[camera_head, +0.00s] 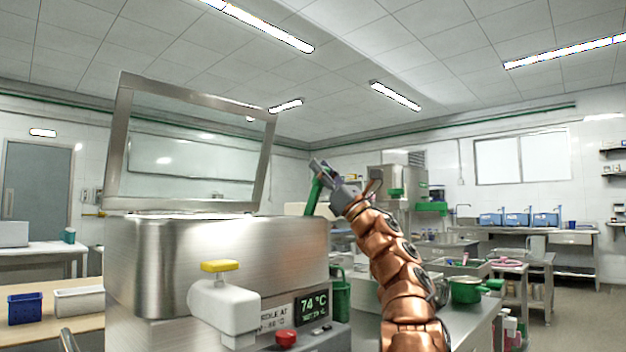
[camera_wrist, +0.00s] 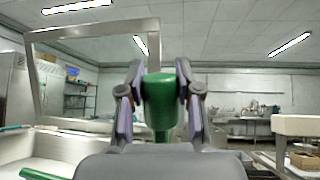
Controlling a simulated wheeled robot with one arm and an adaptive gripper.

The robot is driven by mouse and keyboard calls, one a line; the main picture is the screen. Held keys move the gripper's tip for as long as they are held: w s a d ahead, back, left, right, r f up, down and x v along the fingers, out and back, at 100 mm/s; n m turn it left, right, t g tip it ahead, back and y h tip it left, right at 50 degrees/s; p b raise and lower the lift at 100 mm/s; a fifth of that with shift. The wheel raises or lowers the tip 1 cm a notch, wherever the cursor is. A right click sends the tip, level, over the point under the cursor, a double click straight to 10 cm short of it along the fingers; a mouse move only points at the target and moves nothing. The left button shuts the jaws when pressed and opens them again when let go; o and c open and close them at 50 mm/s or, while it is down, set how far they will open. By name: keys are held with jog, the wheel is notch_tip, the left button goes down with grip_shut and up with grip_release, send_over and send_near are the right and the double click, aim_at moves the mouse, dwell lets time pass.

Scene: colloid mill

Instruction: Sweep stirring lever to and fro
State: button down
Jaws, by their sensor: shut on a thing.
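The stirring lever (camera_head: 312,197) is a green bar rising at the right rear of the steel mill tank (camera_head: 215,262), tilted slightly to the right. My gripper (camera_head: 322,177) is at its upper end. In the wrist view the lever's green knob (camera_wrist: 159,92) sits between the two fingers of my gripper (camera_wrist: 159,88), which are closed on its sides. The lever's lower end is hidden behind the tank's rim in the head view.
A framed clear lid (camera_head: 122,150) stands raised over the tank. The front has a white spout with a yellow handle (camera_head: 220,266), a display reading 74 °C (camera_head: 311,307) and a red knob (camera_head: 286,338). A green pot (camera_head: 466,290) stands on the right-hand counter.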

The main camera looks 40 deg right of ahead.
jog(key=shift+s+f+b, duration=0.15)
jog(key=shift+s+b, duration=0.05)
jog(key=shift+b, duration=0.2)
jog(key=c, duration=0.7)
grip_release()
jog(key=shift+c, duration=0.2)
jog(key=shift+s+d+f, duration=0.1)
jog(key=shift+s+d+f, duration=0.2)
jog(key=shift+s+f, duration=0.1)
jog(key=shift+f, duration=0.15)
jog(key=shift+s+a+f, duration=0.1)
jog(key=shift+s+f, duration=0.05)
jog(key=shift+s, duration=0.2)
jog(key=v, duration=1)
jog(key=shift+w, duration=0.1)
